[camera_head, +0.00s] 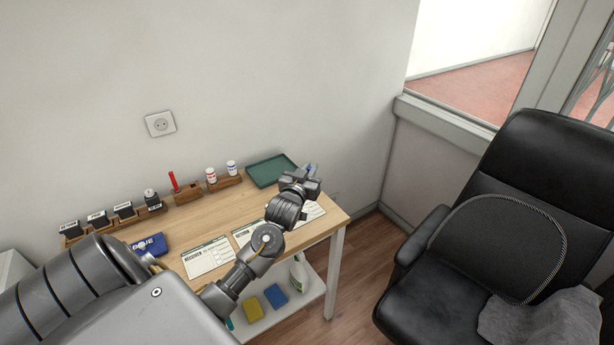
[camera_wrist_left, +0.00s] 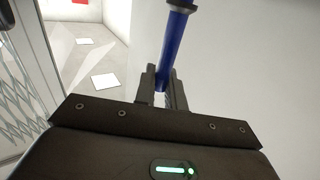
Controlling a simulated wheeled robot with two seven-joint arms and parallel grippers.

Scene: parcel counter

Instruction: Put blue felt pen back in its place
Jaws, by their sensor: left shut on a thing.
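My left gripper (camera_head: 309,177) is raised above the right end of the wooden table. It is shut on the blue felt pen (camera_wrist_left: 174,48), which stands up between the two fingers (camera_wrist_left: 163,88) in the left wrist view. In the head view only a small blue bit of the pen (camera_head: 308,168) shows at the fingertips. A red pen (camera_head: 173,181) stands upright in a small wooden holder (camera_head: 188,194) at the table's back edge. Free slots in that holder are too small to make out. My right gripper is not in view.
A green tray (camera_head: 271,171) lies at the back right of the table (camera_head: 222,221). Stamps in a wooden rack (camera_head: 111,224) and two small bottles (camera_head: 231,168) line the back edge. Paper forms (camera_head: 208,258) and a blue box (camera_head: 149,244) lie in front. A black chair (camera_head: 490,205) stands at right.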

